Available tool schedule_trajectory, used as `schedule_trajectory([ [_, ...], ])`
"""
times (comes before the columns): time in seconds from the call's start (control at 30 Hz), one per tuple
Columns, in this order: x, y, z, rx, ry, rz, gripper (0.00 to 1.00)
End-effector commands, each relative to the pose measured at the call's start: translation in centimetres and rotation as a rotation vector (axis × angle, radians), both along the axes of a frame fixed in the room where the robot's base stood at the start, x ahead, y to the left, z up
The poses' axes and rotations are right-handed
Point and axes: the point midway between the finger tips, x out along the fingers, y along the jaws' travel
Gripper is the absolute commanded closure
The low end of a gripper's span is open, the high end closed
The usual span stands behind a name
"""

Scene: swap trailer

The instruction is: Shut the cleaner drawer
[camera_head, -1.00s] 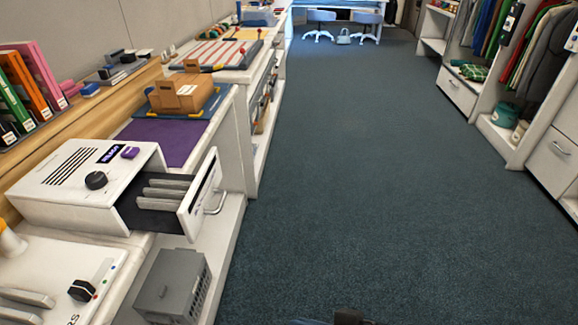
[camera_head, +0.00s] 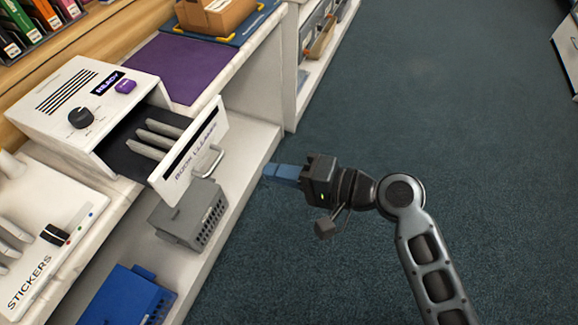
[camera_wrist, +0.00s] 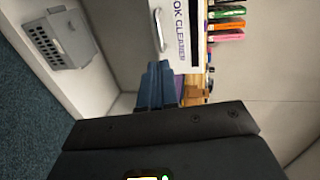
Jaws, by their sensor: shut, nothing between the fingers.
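The book cleaner (camera_head: 85,105) is a white box with a black knob, a purple button and a small display, at the left in the head view. Its drawer (camera_head: 190,155) is pulled out to the right, with a labelled white front, a metal handle and several grey upright dividers inside. The drawer front (camera_wrist: 184,30) also shows at the top of the wrist view, with its handle (camera_wrist: 158,30). My gripper (camera_head: 268,173) has blue fingers, is shut and empty, and is to the right of the drawer front, apart from it. Its fingers (camera_wrist: 157,82) point toward the front in the wrist view.
A grey crate (camera_head: 188,218) and a blue crate (camera_head: 125,298) stand on the shelf below. A stickers machine (camera_head: 45,240) is at the near left. A purple mat (camera_head: 180,68) lies behind the cleaner. The carpeted aisle (camera_head: 450,110) at the right is clear.

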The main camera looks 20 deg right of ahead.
Motion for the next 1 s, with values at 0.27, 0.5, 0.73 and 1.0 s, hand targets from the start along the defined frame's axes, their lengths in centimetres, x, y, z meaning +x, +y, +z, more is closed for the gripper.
schedule_trajectory([
  [0.27, 3.3, 4.5, -1.0, 0.0, 0.0, 0.002, 1.0],
  [0.5, 5.3, 7.2, -1.8, 0.0, 0.0, 0.001, 1.0],
  [0.73, 6.0, 8.0, -2.2, -0.001, -0.001, -0.001, 1.0],
  [1.0, 6.0, 8.0, -2.2, -0.001, -0.001, -0.002, 1.0],
])
